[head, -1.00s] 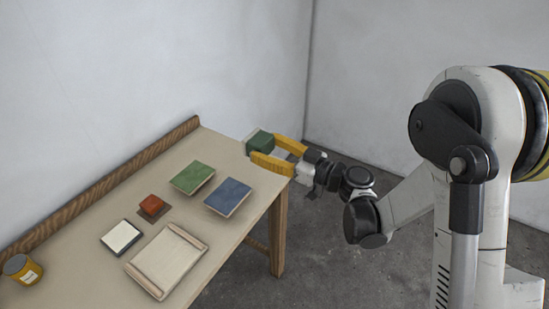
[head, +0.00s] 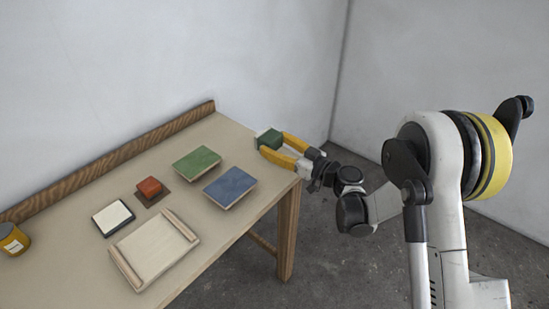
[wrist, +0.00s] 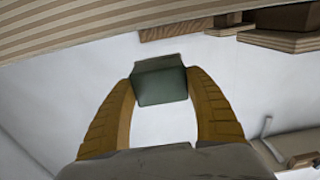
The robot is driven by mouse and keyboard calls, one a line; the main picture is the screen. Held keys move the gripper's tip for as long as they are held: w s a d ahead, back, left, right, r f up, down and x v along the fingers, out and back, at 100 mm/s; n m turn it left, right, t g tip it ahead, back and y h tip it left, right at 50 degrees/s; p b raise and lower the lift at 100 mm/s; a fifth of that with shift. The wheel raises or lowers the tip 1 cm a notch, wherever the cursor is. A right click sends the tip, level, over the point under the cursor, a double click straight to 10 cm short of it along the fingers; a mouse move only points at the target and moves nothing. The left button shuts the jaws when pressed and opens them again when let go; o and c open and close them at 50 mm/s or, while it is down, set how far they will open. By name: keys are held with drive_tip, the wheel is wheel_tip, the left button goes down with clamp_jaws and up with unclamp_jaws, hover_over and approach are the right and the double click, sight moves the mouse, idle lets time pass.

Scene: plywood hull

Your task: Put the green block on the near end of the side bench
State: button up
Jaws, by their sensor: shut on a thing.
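The green block (head: 269,138) is between the yellow fingers of my gripper (head: 267,146), which is shut on it. In the head view they are at the far right end of the bench (head: 130,170). I cannot tell from this view how high the block is above the bench top. In the wrist view the block (wrist: 160,80) sits between both fingertips of my gripper (wrist: 160,88). Whether this bench is the side bench the frames do not show.
On the bench lie a green panel (head: 197,161), a blue panel (head: 229,186), a red block (head: 149,188) on a dark square, a white-topped tile (head: 113,217) and a pale tray (head: 118,257). A yellow can (head: 12,239) stands at left. Bare floor (head: 245,285) shows at right.

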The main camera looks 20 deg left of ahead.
wheel_tip(320, 180, down, 4)
drive_tip(key=shift+f+b, duration=0.1)
drive_tip(key=shift+b, duration=1.1)
drive_tip(key=o, duration=1)
drive_tip(key=shift+o, duration=0.2)
